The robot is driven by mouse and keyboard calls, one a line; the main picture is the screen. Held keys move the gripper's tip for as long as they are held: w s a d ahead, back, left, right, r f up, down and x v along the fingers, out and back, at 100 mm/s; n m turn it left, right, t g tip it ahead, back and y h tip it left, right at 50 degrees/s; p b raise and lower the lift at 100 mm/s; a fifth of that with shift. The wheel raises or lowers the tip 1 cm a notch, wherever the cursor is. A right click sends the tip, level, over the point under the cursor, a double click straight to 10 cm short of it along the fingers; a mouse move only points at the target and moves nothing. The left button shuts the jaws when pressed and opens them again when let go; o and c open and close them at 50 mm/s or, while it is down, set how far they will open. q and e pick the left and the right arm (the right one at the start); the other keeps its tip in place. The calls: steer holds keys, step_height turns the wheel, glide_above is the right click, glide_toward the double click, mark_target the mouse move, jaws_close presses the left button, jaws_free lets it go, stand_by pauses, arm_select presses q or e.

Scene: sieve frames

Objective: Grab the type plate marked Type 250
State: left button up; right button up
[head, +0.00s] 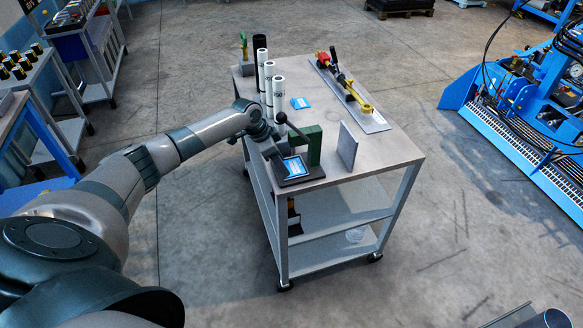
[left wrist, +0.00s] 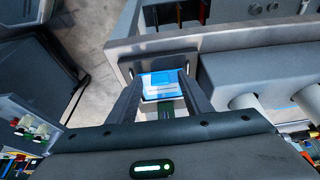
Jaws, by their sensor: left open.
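A blue-and-white plate (head: 295,167) lies on a dark base at the near corner of the cart top, beside a green hand press (head: 313,146). Its lettering is too small to read. In the left wrist view the plate (left wrist: 163,86) shows between the two fingers of my left gripper (left wrist: 160,78), which is open. I cannot tell whether the fingers touch it. In the head view the left gripper (head: 274,153) is at the plate's left side. A second blue plate (head: 300,103) lies flat farther back on the cart. My right gripper is not in view.
The metal cart (head: 385,150) also holds several white cylinders (head: 278,92), a grey upright panel (head: 347,146) and a board with a yellow-and-red tool (head: 350,92). Blue machinery (head: 530,110) stands at right. The floor around the cart is mostly clear.

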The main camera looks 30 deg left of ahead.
arm_select(q)
steer(key=shift+c, duration=0.3)
jaws_close()
steer(key=shift+r, duration=0.15)
steer(key=shift+w+r+b, duration=0.1)
steer(key=shift+r+b, duration=0.5)
steer(key=shift+r, duration=0.05)
step_height(320, 180, up, 2)
steer(key=shift+r+b, duration=0.25)
steer(key=shift+b, duration=0.55)
steer(key=s+a+r+b, duration=0.4)
steer(key=s+a+r, duration=0.2)
steer(key=s, duration=0.3)
steer(key=shift+s+a+r, duration=0.3)
steer(key=shift+s+r, duration=0.1)
steer(key=shift+r, duration=0.1)
